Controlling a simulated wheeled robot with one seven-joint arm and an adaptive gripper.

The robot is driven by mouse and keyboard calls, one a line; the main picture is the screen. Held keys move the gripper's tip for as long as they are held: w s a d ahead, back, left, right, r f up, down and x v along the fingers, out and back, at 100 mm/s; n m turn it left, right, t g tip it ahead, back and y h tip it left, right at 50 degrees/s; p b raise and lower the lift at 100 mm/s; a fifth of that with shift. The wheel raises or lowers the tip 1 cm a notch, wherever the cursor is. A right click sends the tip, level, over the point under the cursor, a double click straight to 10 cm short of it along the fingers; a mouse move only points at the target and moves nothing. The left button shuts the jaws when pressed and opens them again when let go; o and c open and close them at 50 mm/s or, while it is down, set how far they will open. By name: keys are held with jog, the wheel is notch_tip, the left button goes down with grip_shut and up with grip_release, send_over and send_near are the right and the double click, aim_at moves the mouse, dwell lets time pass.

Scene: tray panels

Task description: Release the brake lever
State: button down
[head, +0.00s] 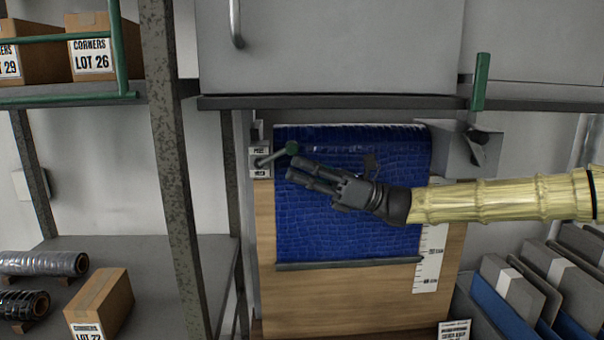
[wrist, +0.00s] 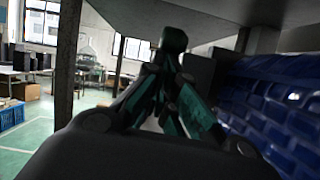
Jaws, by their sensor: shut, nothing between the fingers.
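The brake lever (head: 275,155) is a short grey arm with a dark green knob. It juts right and slightly upward from a small wall plate (head: 260,173) with a label above and a label below. The labels are too small to read surely. My gripper (head: 290,169) is shut and empty, pointing left in front of the blue sheet. Its fingertips are just below the knob in the head view; I cannot tell whether they touch it. In the wrist view the closed fingers (wrist: 172,72) meet near a dark green rounded shape, probably the knob.
A blue textured sheet (head: 340,235) hangs over a wooden board (head: 340,300), with a scale strip (head: 432,258) at right. A grey cabinet (head: 330,50) overhangs above. A rack post (head: 172,150) stands left. Binned panels (head: 515,290) sit at lower right.

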jog(key=shift+r, duration=0.15)
dwell(0.4)
jog(key=w+d+f+b, duration=0.1)
jog(key=d+f+b, duration=0.4)
jog(key=d+f, duration=0.2)
jog(key=shift+d+b, duration=0.35)
jog(key=shift+d, duration=0.85)
